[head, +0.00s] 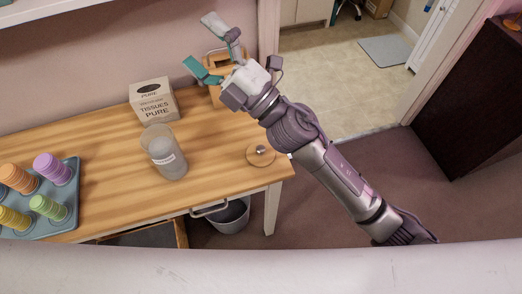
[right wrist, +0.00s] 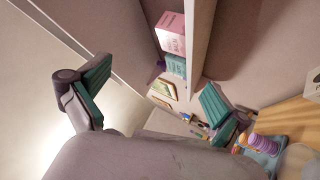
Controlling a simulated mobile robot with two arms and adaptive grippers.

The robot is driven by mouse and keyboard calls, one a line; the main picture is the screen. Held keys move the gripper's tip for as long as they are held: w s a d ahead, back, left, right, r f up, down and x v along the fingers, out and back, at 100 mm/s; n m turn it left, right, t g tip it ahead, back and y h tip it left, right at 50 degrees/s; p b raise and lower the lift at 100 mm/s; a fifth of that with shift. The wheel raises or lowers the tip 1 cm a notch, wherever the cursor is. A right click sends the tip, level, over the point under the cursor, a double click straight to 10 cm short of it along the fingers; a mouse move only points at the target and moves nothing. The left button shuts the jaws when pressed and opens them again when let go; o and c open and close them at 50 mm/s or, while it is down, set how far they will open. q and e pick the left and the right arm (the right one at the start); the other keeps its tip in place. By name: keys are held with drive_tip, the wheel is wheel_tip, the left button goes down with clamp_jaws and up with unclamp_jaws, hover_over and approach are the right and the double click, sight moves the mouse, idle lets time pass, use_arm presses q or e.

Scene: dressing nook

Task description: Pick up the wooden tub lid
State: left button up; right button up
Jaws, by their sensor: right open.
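The wooden tub lid (head: 261,156) is a small round wooden disc with a silvery knob. It lies flat on the wooden table near its right front corner in the head view. My right gripper (head: 202,44) is open and empty, raised above the back edge of the table and well apart from the lid. Its two green-padded fingers are spread wide, and they also show in the right wrist view (right wrist: 155,98). I do not see the lid in the right wrist view. My left gripper is not in view.
On the table (head: 110,195) stand a clear jar (head: 166,158), a tissue box (head: 154,101) and a tray (head: 28,233) of coloured stacks. A wooden box (head: 216,95) is partly hidden behind my gripper. A bin (head: 229,217) stands below. The tabletop around the lid is clear.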

drive_tip(key=s+a+n+g+y, duration=0.2)
drive_tip(key=s+a+n+g, duration=0.4)
drive_tip(key=n+g, duration=0.45)
drive_tip(key=s+a+f+n+g+h, duration=0.3)
drive_tip(key=s+n+g, duration=0.1)
drive_tip(key=n+g, duration=0.25)
drive_tip(key=n+t+h, duration=0.5)
drive_tip(key=n+h, duration=0.3)
drive_tip(key=h, duration=1.2)
hover_over(261, 148)
wheel_tip(261, 148, down, 24)
drive_tip(key=shift+w+d+r, duration=0.1)
drive_tip(key=shift+d+r, duration=0.05)
drive_tip(key=shift+r, duration=0.05)
drive_tip(key=f+p, duration=0.2)
drive_tip(key=f, duration=0.4)
drive_tip(key=shift+a+f, duration=0.2)
